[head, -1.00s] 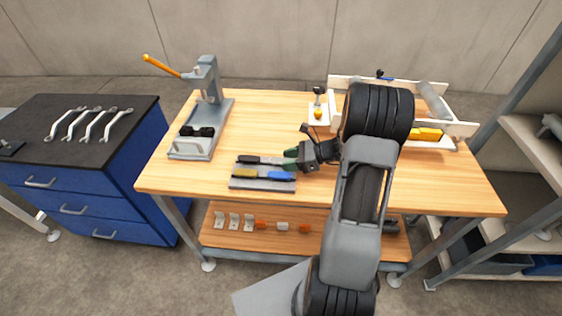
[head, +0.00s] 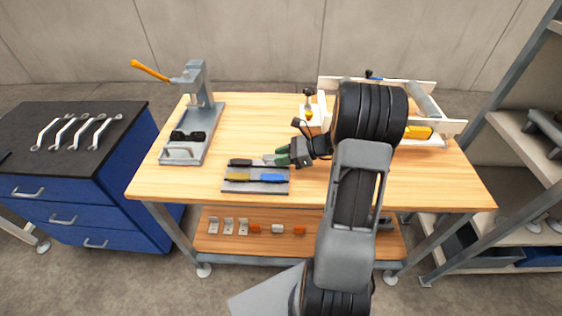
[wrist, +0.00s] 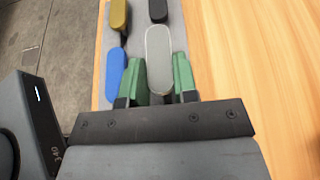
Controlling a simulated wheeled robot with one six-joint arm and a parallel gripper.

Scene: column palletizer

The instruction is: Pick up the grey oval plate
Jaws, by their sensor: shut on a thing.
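The grey oval plate (wrist: 159,60) is pale grey with rounded ends and lies lengthwise between the green fingers of my gripper (wrist: 160,78) in the wrist view. My gripper is shut on its near part. In the head view my gripper (head: 279,157) is at the right end of a grey holder (head: 257,187) on the workbench; the plate (head: 268,158) shows only a little there. A black oval plate (wrist: 158,10) lies beyond it in line. A yellow plate (wrist: 119,14) and a blue plate (wrist: 115,72) lie in the row to the left. Whether the grey plate is lifted I cannot tell.
A grey press (head: 200,110) with an orange handle stands at the bench's left. A white-railed frame (head: 440,126) with a yellow block stands at the back right. The wooden bench top (head: 420,185) is clear at the front right. A blue cabinet (head: 75,210) holds several wrenches.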

